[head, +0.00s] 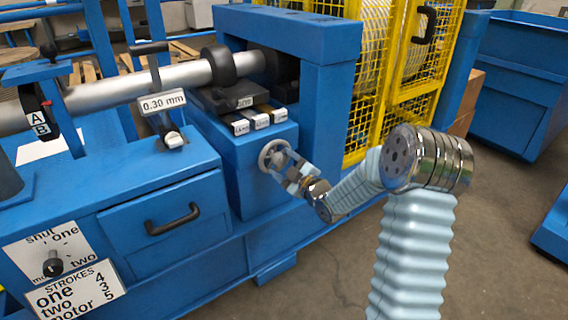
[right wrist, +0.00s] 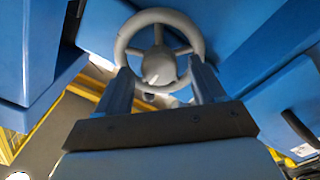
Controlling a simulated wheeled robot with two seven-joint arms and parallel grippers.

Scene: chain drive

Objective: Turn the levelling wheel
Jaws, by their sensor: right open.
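The levelling wheel (head: 272,155) is a small light grey handwheel on the front face of the blue pedestal under the shaft's bearing. In the right wrist view the wheel (right wrist: 160,20) shows its round rim, spokes and a rounded hub. My right gripper (head: 286,168) is at the wheel, its fingers pointing at it. In the right wrist view the gripper (right wrist: 162,85) is open, with one finger on each side of the hub at the lower part of the rim. I cannot tell whether the fingers touch the rim. My left gripper is not in view.
Above the wheel lie several labelled shims (head: 262,120) under the black bearing (head: 232,65) of a steel shaft (head: 140,85). A drawer with a black handle (head: 172,219) is at left. A yellow cage (head: 400,75) stands behind my right arm. Open floor (head: 490,220) lies at right.

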